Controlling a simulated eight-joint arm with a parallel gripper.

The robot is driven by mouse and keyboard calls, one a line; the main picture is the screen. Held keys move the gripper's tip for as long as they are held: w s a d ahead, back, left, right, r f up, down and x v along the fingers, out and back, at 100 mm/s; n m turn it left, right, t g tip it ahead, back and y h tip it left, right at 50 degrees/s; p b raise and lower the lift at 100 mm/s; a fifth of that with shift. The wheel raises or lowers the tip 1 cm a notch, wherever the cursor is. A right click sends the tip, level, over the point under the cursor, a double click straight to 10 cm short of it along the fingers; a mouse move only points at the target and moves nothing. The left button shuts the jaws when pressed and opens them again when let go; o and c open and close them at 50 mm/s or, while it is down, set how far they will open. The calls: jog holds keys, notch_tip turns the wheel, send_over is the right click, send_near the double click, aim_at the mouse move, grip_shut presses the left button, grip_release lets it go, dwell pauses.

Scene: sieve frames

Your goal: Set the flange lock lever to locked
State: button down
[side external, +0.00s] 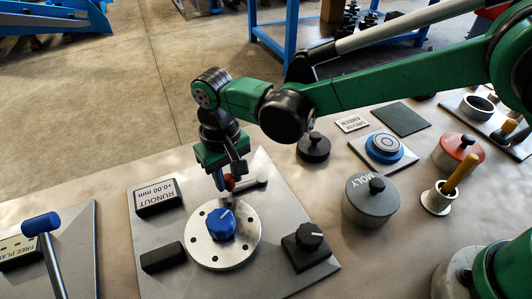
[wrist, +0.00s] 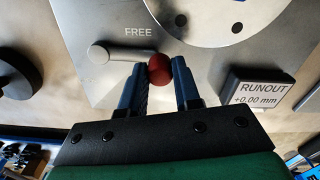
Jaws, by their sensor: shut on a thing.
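The flange lock lever is a pale grey bar (side external: 252,184) with a red ball knob (side external: 229,181) on its end, behind the round flange disc (side external: 205,259). In the wrist view the lever bar (wrist: 118,55) runs from its pivot at the left to the red knob (wrist: 161,68), just below the printed word FREE (wrist: 138,32). No locked mark can be read. My gripper (side external: 225,187) points down at the knob. In the wrist view its two blue fingers are shut on the red knob, one on each side.
The RUNOUT display (side external: 156,196) reads +0.00 mm left of the disc. A blue knob (side external: 221,224) stands on the disc, and a black knob block (side external: 302,241) sits at its right. A dark grey MOLY pot (side external: 370,203) and a black weight (side external: 313,148) stand farther right.

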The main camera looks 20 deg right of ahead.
jog(key=shift+w, duration=0.15)
dwell(0.3)
jog(key=m, duration=0.1)
jog(key=w+m, duration=0.1)
jog(key=m, duration=0.1)
jog(key=w+m, duration=0.1)
jog(key=shift+w+d+m, duration=0.1)
jog(key=shift+d+m, duration=0.2)
jog(key=m, duration=0.1)
jog(key=w+d+m, duration=0.1)
jog(key=m, duration=0.1)
jog(key=shift+w+m, duration=0.3)
jog(key=d+m, duration=0.1)
jog(key=m, duration=0.1)
jog(key=w+d+m, duration=0.1)
jog(key=m, duration=0.1)
jog(key=shift+w+m, duration=0.2)
jog(key=shift+m, duration=0.1)
jog(key=shift+w+d+m, duration=0.15)
jog(key=shift+d+m, duration=0.4)
jog(key=shift+m, duration=0.4)
jog(key=shift+w+d+m, duration=0.1)
jog(key=shift+d+m, duration=0.4)
jog(key=shift+m, duration=0.45)
jog(key=c, duration=0.6)
grip_release()
jog(key=shift+r, duration=0.1)
